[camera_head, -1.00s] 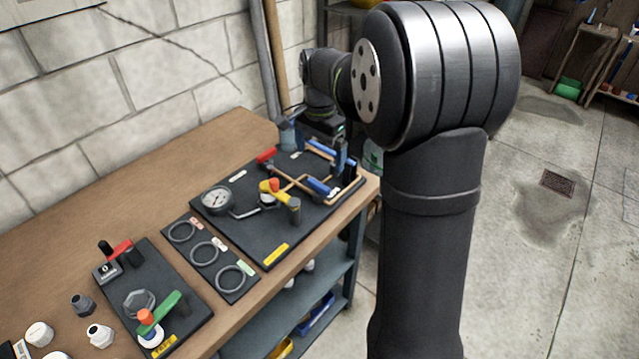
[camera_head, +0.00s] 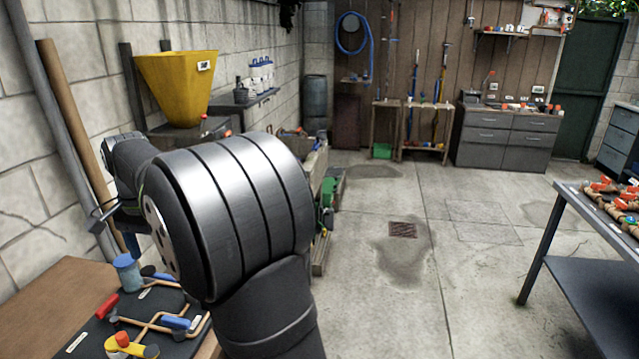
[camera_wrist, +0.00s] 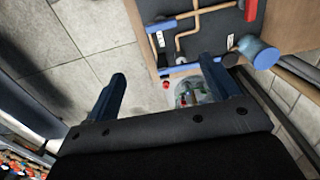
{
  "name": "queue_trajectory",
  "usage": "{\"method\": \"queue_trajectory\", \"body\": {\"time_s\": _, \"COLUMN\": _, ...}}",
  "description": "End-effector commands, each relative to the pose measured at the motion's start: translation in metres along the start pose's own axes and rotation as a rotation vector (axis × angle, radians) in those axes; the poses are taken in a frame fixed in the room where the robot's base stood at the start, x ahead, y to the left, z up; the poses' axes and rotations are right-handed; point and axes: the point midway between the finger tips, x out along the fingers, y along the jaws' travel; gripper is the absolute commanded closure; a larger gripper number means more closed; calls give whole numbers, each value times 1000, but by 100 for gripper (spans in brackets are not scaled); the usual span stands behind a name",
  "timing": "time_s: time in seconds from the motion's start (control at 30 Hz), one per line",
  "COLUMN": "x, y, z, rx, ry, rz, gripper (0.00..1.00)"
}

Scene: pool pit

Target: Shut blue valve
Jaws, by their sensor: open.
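The black valve board shows at the lower left in the head view (camera_head: 95,340) and at the top in the wrist view (camera_wrist: 210,45). A nearer blue valve handle (camera_head: 176,322) sits on its copper pipe; it also shows in the wrist view (camera_wrist: 160,27). A second blue handle (camera_wrist: 180,69) lies along the board's edge in the wrist view and is mostly hidden in the head view. My gripper (camera_wrist: 165,88) is open and empty, its fingers apart beside that edge. In the head view my arm hides most of the gripper.
A red handle (camera_head: 107,306), a yellow valve (camera_head: 130,346) and a blue cylinder (camera_head: 126,272) stand on the board. A clear bottle (camera_wrist: 192,92) shows beyond my right finger, below the board's edge. A block wall is close on the left. Open concrete floor (camera_head: 450,260) lies to the right.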

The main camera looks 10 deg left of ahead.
Motion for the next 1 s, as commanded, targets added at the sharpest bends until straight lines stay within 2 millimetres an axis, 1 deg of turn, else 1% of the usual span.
{"method": "queue_trajectory", "body": {"time_s": 0.03, "x": 4, "y": 0, "z": -4, "rx": 2, "ry": -9, "rz": 3, "gripper": 29}}
{"method": "queue_trajectory", "body": {"time_s": 0.17, "x": 22, "y": 2, "z": -23, "rx": 5, "ry": -55, "rz": 12, "gripper": 55}}
{"method": "queue_trajectory", "body": {"time_s": 0.3, "x": 48, "y": 5, "z": -51, "rx": 6, "ry": -127, "rz": 15, "gripper": 82}}
{"method": "queue_trajectory", "body": {"time_s": 0.4, "x": 65, "y": 9, "z": -69, "rx": 5, "ry": -175, "rz": 12, "gripper": 100}}
{"method": "queue_trajectory", "body": {"time_s": 0.5, "x": 79, "y": 13, "z": -83, "rx": 3, "ry": -210, "rz": 6, "gripper": 100}}
{"method": "queue_trajectory", "body": {"time_s": 0.6, "x": 86, "y": 15, "z": -91, "rx": 2, "ry": -232, "rz": 2, "gripper": 100}}
{"method": "queue_trajectory", "body": {"time_s": 0.73, "x": 90, "y": 16, "z": -94, "rx": 0, "ry": -243, "rz": 0, "gripper": 100}}
{"method": "queue_trajectory", "body": {"time_s": 1.0, "x": 90, "y": 16, "z": -94, "rx": 0, "ry": -242, "rz": 0, "gripper": 100}}
